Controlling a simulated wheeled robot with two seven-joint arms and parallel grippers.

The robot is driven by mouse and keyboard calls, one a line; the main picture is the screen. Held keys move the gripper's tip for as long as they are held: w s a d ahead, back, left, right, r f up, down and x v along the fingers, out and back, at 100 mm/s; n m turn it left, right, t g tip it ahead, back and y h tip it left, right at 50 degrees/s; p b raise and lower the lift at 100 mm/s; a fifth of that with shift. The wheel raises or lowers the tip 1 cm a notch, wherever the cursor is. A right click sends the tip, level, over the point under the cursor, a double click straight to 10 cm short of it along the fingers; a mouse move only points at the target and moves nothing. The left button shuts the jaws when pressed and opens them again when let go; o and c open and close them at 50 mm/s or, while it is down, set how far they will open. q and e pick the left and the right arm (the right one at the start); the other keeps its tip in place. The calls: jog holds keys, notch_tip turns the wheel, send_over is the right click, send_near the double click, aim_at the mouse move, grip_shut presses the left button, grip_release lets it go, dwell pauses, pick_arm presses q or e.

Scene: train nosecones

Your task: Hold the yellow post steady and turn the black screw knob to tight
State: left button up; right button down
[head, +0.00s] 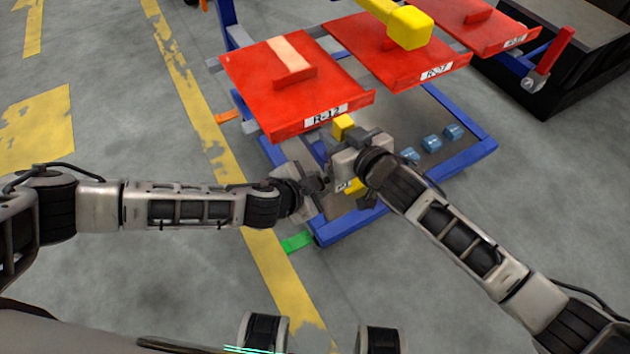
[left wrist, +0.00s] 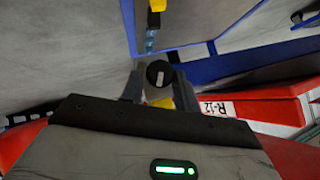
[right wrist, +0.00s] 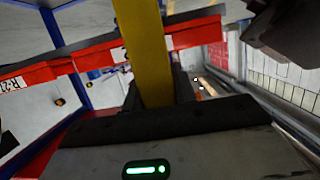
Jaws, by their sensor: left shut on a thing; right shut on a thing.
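The yellow post (head: 343,127) stands in front of the red R-12 panel; its lower part shows below my right gripper. My right gripper (head: 345,158) is shut on the post. In the right wrist view the yellow post (right wrist: 145,50) runs upright between the fingers of my right gripper (right wrist: 157,88). The black screw knob (left wrist: 160,74) is round with a pale mark, and my left gripper (left wrist: 159,92) is shut on it in the left wrist view. In the head view my left gripper (head: 322,184) is just left of the post, and the knob is hidden there.
The red R-12 panel (head: 260,85) hangs close above both grippers. More red panels (head: 370,55) and a yellow block (head: 410,27) are beyond it. A blue frame (head: 465,155) carries several small blue pieces (head: 431,142). Open floor lies at the left.

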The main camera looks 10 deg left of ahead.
pick_arm(q)
jog(key=m+t, duration=0.1)
jog(key=t, duration=0.1)
jog(key=m+t+y, duration=0.1)
jog(key=t, duration=0.1)
jog(key=m+t+y, duration=0.1)
jog(key=m+t, duration=0.1)
jog(key=shift+s+d+f, duration=0.2)
jog(key=shift+s+f, duration=0.1)
jog(key=shift+f, duration=0.1)
jog(key=shift+m+t, duration=0.3)
jog(key=o, duration=0.9)
jog(key=shift+o, duration=0.2)
notch_tip(320, 180, up, 10)
